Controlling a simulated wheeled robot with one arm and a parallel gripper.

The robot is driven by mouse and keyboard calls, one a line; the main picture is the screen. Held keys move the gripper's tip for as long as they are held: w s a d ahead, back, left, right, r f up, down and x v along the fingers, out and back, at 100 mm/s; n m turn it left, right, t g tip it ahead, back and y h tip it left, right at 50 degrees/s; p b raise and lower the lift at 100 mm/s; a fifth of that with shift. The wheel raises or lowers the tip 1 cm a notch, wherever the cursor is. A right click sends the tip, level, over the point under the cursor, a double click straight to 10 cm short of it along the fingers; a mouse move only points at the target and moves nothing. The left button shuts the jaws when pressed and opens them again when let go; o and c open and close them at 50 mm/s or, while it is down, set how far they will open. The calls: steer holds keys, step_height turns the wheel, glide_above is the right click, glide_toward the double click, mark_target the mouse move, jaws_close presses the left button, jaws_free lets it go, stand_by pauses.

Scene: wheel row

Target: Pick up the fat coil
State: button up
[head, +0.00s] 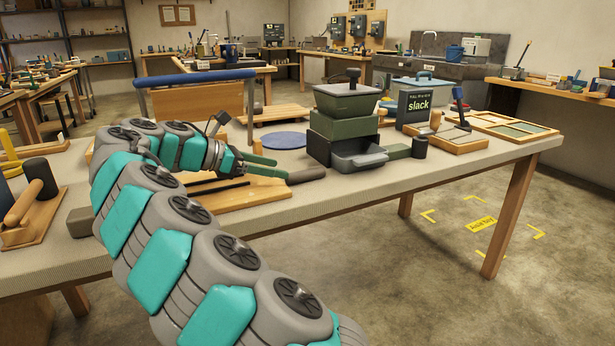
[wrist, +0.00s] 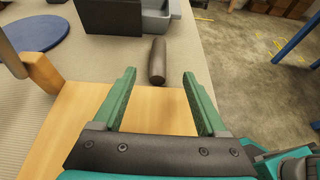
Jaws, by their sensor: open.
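A fat grey-brown coil (wrist: 157,58) lies on the table in the wrist view, past the end of a light wooden board. In the head view, what looks like the same coil (head: 306,174) lies just right of my fingertips. My gripper (wrist: 159,76) is open, with green fingers either side of the coil's line. The coil's near end shows about level with the fingertips in the picture. The gap in height cannot be told. In the head view my gripper (head: 281,167) is over the wooden board (head: 236,200), and nothing is between the fingers.
A green and grey machine with a tray (head: 358,160) stands just beyond the coil. A blue disc (wrist: 33,33) lies to the left in the wrist view. A dark cylinder (head: 419,147) and a "slack" sign (head: 416,105) stand farther right. The table front right of the coil is clear.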

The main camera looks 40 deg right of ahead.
mark_target(294, 172)
steer(key=shift+x, duration=3.9)
steer(key=shift+w, duration=0.1)
jaws_close()
